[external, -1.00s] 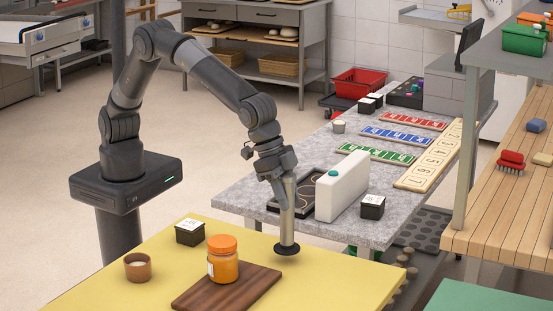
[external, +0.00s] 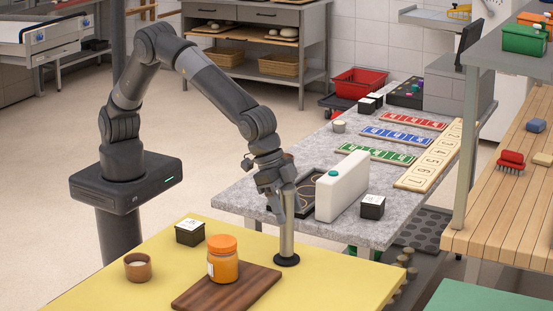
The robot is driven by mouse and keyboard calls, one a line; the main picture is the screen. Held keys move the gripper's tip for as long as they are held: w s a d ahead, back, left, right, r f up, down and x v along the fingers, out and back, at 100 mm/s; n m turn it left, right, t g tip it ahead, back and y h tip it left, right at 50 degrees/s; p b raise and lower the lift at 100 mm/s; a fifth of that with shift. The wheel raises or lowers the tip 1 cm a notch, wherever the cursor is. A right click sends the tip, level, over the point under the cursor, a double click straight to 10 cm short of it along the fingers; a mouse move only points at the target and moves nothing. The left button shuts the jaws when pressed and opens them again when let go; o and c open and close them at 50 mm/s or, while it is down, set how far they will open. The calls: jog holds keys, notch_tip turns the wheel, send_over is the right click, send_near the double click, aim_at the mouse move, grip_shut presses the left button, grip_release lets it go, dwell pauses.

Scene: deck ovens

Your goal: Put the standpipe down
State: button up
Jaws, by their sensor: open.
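The standpipe (external: 287,238) is a pale grey upright tube with a round black base. It stands on the yellow table (external: 335,285), behind the right end of the brown board. My gripper (external: 280,212) is open at the upper part of the tube, with its fingers beside it. The fingers partly hide the tube's upper part, and I cannot tell whether they touch it.
An orange jar (external: 223,262) stands on the brown board (external: 255,290). A brown cup (external: 138,267) and a black box (external: 190,232) are to the left. A white canister (external: 342,187) stands on the grey counter behind the standpipe.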

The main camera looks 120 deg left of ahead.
jog(key=shift+r, duration=0.1)
jog(key=v, duration=1.1)
jog(key=s+a+r, duration=0.5)
jog(key=s+a, duration=0.2)
jog(key=s, duration=0.3)
jog(key=s+a+r, duration=0.5)
jog(key=s+a, duration=0.2)
jog(key=s, duration=0.2)
jog(key=s+a+f, duration=0.2)
jog(key=s+a, duration=0.1)
jog(key=s, duration=0.9)
jog(key=s+a+f+t, duration=0.1)
jog(key=s+a+f, duration=0.2)
jog(key=s, duration=0.9)
jog(key=shift+s, duration=0.2)
jog(key=shift+f, duration=0.1)
